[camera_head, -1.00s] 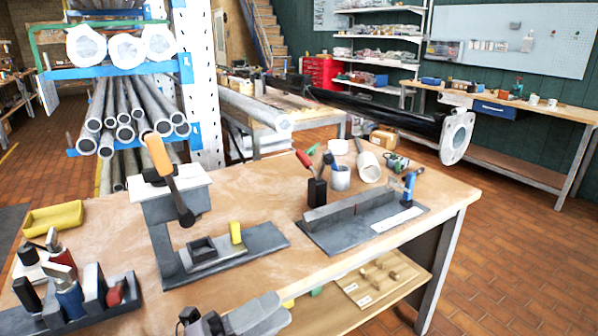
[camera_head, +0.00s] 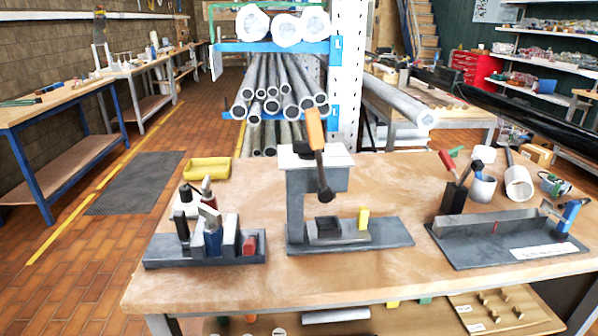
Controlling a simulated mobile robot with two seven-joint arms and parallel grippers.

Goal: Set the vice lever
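A grey bench device (camera_head: 295,215) with a C-shaped frame stands on the wooden workbench (camera_head: 270,275). A lever with an orange handle (camera_head: 315,130) is on its front, the handle up and a dark rounded end (camera_head: 325,192) lower down. A dark square block (camera_head: 327,228) and a small yellow block (camera_head: 363,218) sit on its base. To the right, a long grey fixture (camera_head: 500,228) carries a blue-handled piece (camera_head: 568,215) at its right end. Which of the two is the vice I cannot tell for sure. Neither of my grippers is in view.
A grey rack (camera_head: 165,250) of tools stands at the bench's left, with a yellow tray (camera_head: 206,168) behind it. A black holder (camera_head: 453,197), a grey cup (camera_head: 482,188) and a white cylinder (camera_head: 518,182) stand at the right. The bench front is clear.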

